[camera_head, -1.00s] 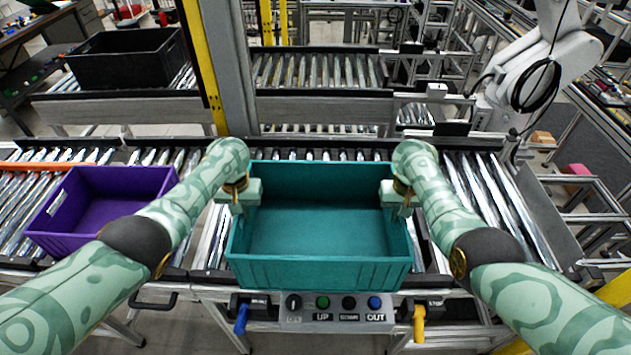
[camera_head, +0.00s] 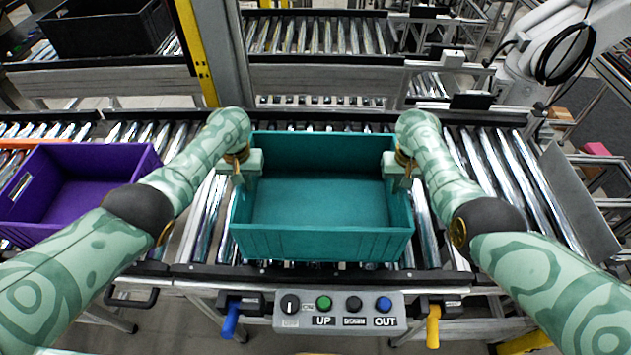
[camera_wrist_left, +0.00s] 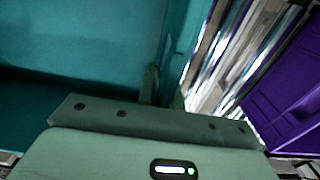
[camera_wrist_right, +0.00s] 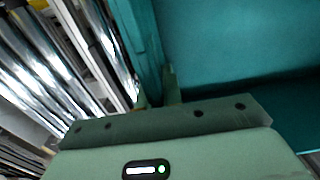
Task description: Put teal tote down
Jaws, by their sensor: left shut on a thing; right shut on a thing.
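The empty teal tote (camera_head: 322,245) is level between my two arms, over the roller conveyor, in the head view. My left gripper (camera_head: 243,178) is shut on its left side wall. My right gripper (camera_head: 400,176) is shut on its right side wall. In the left wrist view, the fingers (camera_wrist_left: 165,90) straddle the teal wall. In the right wrist view, the fingers (camera_wrist_right: 158,88) do the same on the other wall. I cannot tell whether the tote's underside touches the rollers.
A purple tote (camera_head: 85,195) sits on the conveyor to the left. Bare rollers (camera_head: 500,180) lie to the right. A control panel (camera_head: 338,311) with buttons is at the front edge, between a blue lever (camera_head: 230,320) and a yellow lever (camera_head: 433,325). A black tote (camera_head: 105,25) stands behind.

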